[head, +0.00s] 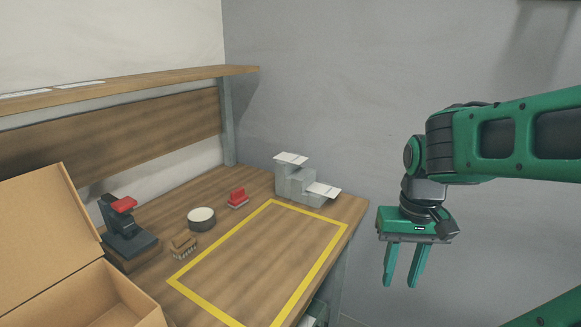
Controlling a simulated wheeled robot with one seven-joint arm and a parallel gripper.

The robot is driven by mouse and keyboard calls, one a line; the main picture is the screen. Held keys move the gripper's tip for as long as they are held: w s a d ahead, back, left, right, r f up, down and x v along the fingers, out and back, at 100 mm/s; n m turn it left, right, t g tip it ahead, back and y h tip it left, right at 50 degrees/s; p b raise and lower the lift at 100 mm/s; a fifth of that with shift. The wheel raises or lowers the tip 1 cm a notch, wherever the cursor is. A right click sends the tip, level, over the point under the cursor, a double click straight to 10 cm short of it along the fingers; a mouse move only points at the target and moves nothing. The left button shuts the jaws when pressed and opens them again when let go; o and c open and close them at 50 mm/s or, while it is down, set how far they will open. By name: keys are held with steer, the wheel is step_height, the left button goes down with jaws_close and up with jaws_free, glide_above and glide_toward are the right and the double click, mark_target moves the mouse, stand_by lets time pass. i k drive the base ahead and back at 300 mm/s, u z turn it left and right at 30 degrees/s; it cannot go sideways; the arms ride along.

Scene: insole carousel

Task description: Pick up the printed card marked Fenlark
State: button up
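Two white cards lie on a grey stepped stand at the back right of the table. The upper card (291,159) rests on the top step and the lower card (323,189) on a lower step. No print can be read on either, so I cannot tell which is marked Fenlark. My gripper (401,284) hangs to the right of the table's edge, fingers pointing down and apart. It is open and empty, clear of the stand and cards.
The grey stand (290,186) is near the table's far right corner. A yellow taped rectangle (228,242) encloses bare wood. An open cardboard box (45,215), a black and red device (128,235), a brush (183,244), a round tin (202,218) and a red item (238,197) stand leftward.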

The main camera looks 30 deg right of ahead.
mark_target(289, 157)
steer(key=u, duration=0.05)
steer(key=k, duration=0.3)
steer(key=u, duration=1.25)
steer(key=k, duration=1.25)
steer(key=z, duration=0.95)
steer(key=i, duration=1)
steer(key=u, duration=0.1)
